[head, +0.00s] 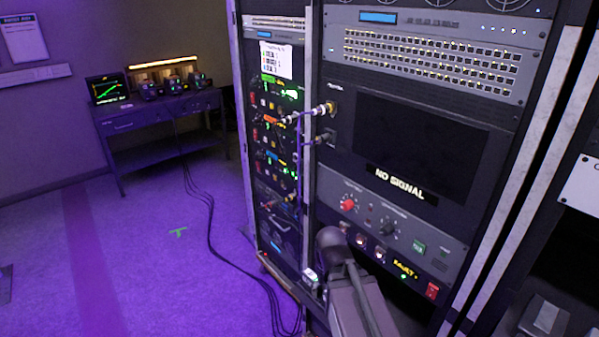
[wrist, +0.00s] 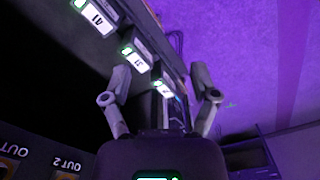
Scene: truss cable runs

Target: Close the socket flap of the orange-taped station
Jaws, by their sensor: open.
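The orange-taped station (head: 270,119) is in the upper half of the narrow left rack panel in the head view, below a green-taped one. Its orange strip shows, but its socket flap is too small to make out. My gripper (wrist: 161,76) is open in the wrist view, with two grey fingers spread apart and nothing held between them. Past the fingers is a dark panel edge with white labels (wrist: 138,62) and green lights. I cannot tell which station these belong to. In the head view my arm is low in front of the rack, and my gripper is not clearly visible there.
Cables with metal plugs (head: 322,108) run across the post between the narrow panel and the large rack. The large rack holds a "NO SIGNAL" screen (head: 415,145) and a red knob (head: 348,204). A workbench (head: 160,110) stands back left. Black cables (head: 213,235) trail over open floor.

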